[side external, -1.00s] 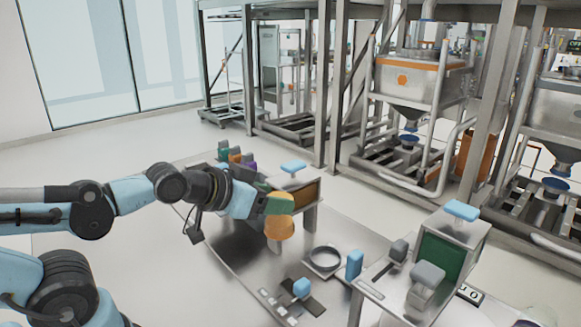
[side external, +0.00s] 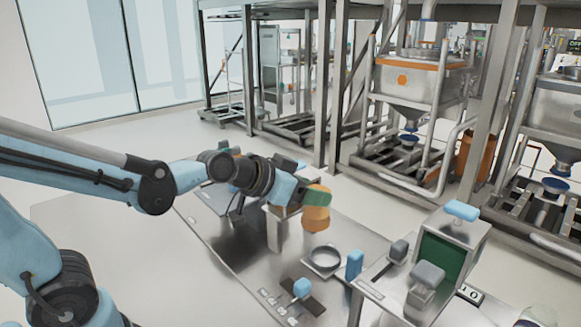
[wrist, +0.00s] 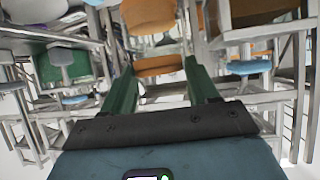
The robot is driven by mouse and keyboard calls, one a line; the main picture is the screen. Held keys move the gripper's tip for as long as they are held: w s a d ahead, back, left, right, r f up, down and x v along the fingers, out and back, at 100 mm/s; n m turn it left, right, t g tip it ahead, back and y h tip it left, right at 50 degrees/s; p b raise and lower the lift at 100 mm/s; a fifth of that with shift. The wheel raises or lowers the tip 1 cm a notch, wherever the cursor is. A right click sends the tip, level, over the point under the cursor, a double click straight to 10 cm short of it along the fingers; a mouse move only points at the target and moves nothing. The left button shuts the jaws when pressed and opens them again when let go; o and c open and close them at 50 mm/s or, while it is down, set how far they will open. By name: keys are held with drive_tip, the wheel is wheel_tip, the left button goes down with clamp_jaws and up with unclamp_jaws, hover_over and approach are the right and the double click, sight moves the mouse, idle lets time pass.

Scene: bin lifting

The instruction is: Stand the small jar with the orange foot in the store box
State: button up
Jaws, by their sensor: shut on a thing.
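The small jar (side external: 316,223) shows orange in the side view, held clear above the steel table. My gripper (side external: 318,200) is shut on it, with green fingers around its middle. In the wrist view the jar (wrist: 158,66) shows as orange parts between and beyond the fingertips of my gripper (wrist: 160,80). A steel box with a green panel (side external: 440,256) and a blue handle stands to the right of the jar, apart from it. I cannot tell for sure whether this is the store box. Another box behind my gripper is mostly hidden.
A dark ring (side external: 324,259) lies on the steel table (side external: 255,285), below the jar. A blue block (side external: 354,265) and a blue knob (side external: 301,288) stand near it. A grey-topped handle (side external: 428,275) is in front of the green-panelled box. Steel frames and hoppers stand behind.

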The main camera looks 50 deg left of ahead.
drive_tip(key=shift+w+d+f+m+h, duration=0.1)
drive_tip(key=shift+w+d+f+h, duration=0.1)
drive_tip(key=shift+w, duration=0.3)
drive_tip(key=shift+w+d+f+m+h, duration=0.1)
drive_tip(key=shift+w+d+f, duration=0.05)
drive_tip(key=shift+w, duration=0.3)
drive_tip(key=shift+w+d+f+m+h, duration=0.1)
drive_tip(key=shift+w+d+f, duration=0.1)
drive_tip(key=shift+w, duration=0.3)
drive_tip(key=shift+f, duration=0.1)
drive_tip(key=shift+f, duration=4.7)
drive_tip(key=shift+f, duration=0.1)
drive_tip(key=o, duration=1.4)
drive_tip(key=shift+o, duration=0.2)
drive_tip(key=shift+s, duration=0.1)
drive_tip(key=v, duration=1.1)
drive_tip(key=shift+s+r, duration=0.3)
